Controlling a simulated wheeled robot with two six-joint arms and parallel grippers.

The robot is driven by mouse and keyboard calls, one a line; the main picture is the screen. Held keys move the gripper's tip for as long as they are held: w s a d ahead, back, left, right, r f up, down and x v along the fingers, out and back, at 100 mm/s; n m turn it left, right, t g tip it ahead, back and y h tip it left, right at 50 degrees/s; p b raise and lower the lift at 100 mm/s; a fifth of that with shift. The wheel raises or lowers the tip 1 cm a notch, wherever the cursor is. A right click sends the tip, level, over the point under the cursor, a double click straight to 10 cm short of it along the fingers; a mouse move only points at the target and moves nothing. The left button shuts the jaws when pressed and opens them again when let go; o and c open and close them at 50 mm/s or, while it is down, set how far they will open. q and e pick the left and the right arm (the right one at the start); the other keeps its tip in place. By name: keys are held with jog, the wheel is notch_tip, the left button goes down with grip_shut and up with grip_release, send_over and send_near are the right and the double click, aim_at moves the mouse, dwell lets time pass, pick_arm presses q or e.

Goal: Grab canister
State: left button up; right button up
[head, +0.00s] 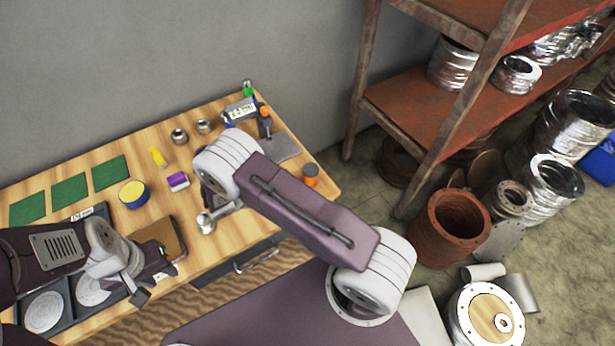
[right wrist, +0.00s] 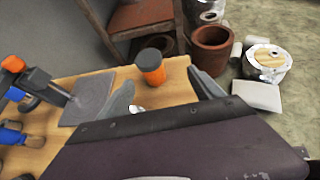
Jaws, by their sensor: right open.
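An orange canister (head: 311,177) with a dark grey lid stands upright near the table's right end. It also shows in the right wrist view (right wrist: 151,66), ahead of my right gripper (right wrist: 165,92). That gripper's two fingers are spread and empty, and the canister stands beyond the gap between them, apart from both. In the head view my right arm hides most of this gripper. My left gripper (head: 153,283) is over the table's front left, its fingers apart with nothing seen between them.
A grey plate stand with an orange-topped tool (head: 265,115) is left of the canister. A rusty shelf (head: 420,115) stands right of the table (head: 322,197).

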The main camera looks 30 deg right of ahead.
aim_at(305, 174)
jog(key=shift+w+f+n+t, duration=0.4)
jog(key=shift+n+t, duration=0.1)
jog(key=shift+w+d, duration=0.1)
jog(key=shift+d, duration=0.1)
jog(key=p+x, duration=0.1)
jog(key=x, duration=0.2)
jog(key=shift+w+d+f, duration=0.1)
jog(key=shift+w+d, duration=0.1)
jog(key=x, duration=0.1)
jog(key=p+x, duration=0.1)
jog(key=x, duration=0.3)
jog(key=shift+w+d+r+p, duration=0.15)
jog(key=shift+d+r+p, duration=0.1)
jog(key=shift+p, duration=0.15)
jog(key=shift+d+f, duration=0.1)
jog(key=shift+f, duration=0.05)
pick_arm(q)
jog(key=r, duration=0.1)
jog(key=d+r, duration=0.1)
jog(key=shift+s+r, duration=0.1)
jog(key=shift+r, duration=0.3)
pick_arm(e)
jog(key=c, duration=1.5)
